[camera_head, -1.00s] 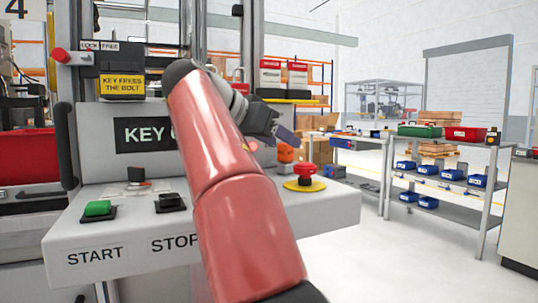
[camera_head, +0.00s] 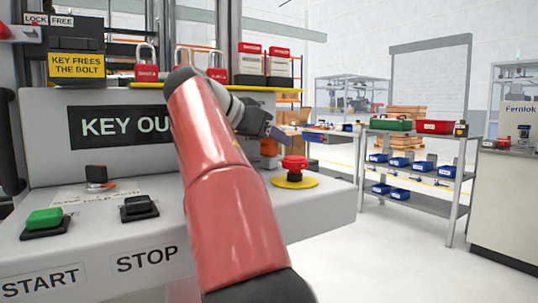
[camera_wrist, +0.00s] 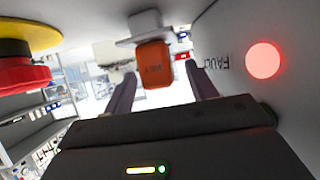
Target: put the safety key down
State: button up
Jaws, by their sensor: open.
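The safety key appears to be the orange block with dark lettering (camera_wrist: 155,63) in the wrist view, which looks upside down. It meets a pale block (camera_wrist: 147,25) at the picture's top; whether it is seated in it is unclear. My gripper (camera_wrist: 162,92) is open, with its fingers apart on either side of the key's picture position. Contact cannot be made out. In the head view my gripper (camera_head: 262,130) is at the console's right, above the red stop button, partly covering an orange piece (camera_head: 268,147).
The grey console (camera_head: 330,203) carries a KEY OUT display (camera_head: 120,127), a green START button (camera_head: 44,218), a black STOP button (camera_head: 139,206) and a red mushroom button (camera_head: 294,166). A red FAULT lamp (camera_wrist: 262,60) glows beside the gripper. Padlocks (camera_head: 147,68) stand above.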

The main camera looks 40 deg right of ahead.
jog(key=c, duration=1.2)
jog(key=shift+c, duration=0.2)
jog(key=shift+r, duration=0.1)
